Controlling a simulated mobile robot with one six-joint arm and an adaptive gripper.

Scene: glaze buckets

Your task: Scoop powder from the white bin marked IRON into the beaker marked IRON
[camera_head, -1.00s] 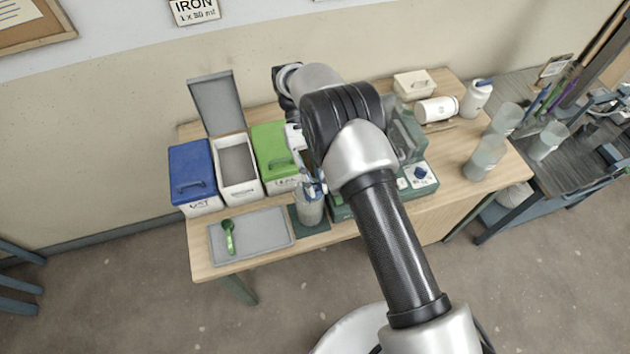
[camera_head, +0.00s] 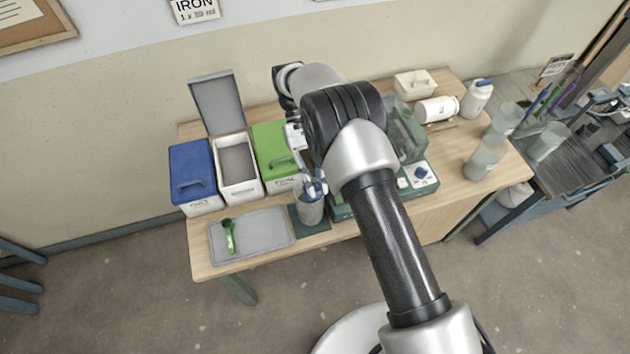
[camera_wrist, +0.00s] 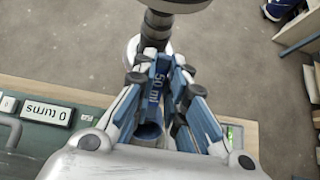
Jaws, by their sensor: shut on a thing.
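The white bin (camera_head: 240,188) stands on the table with its grey lid (camera_head: 217,104) raised behind it and grey powder (camera_head: 236,160) inside. Its label is too small to read surely. A clear beaker (camera_head: 310,212) stands on a dark green mat right of the tray; its marking is not readable. My gripper (camera_head: 314,187), at the beaker's mouth in the head view, is partly hidden by my arm. In the wrist view my gripper (camera_wrist: 160,88) is shut on a blue scoop (camera_wrist: 150,128) marked 50 ml. I cannot tell whether the scoop holds powder.
A blue-lidded bin (camera_head: 192,170) and a green-lidded bin (camera_head: 275,150) flank the white bin. A grey tray (camera_head: 265,230) holds a green scoop (camera_head: 229,236). A green device (camera_head: 420,178) stands right of my arm. Bottles and clear beakers (camera_head: 485,158) are farther right.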

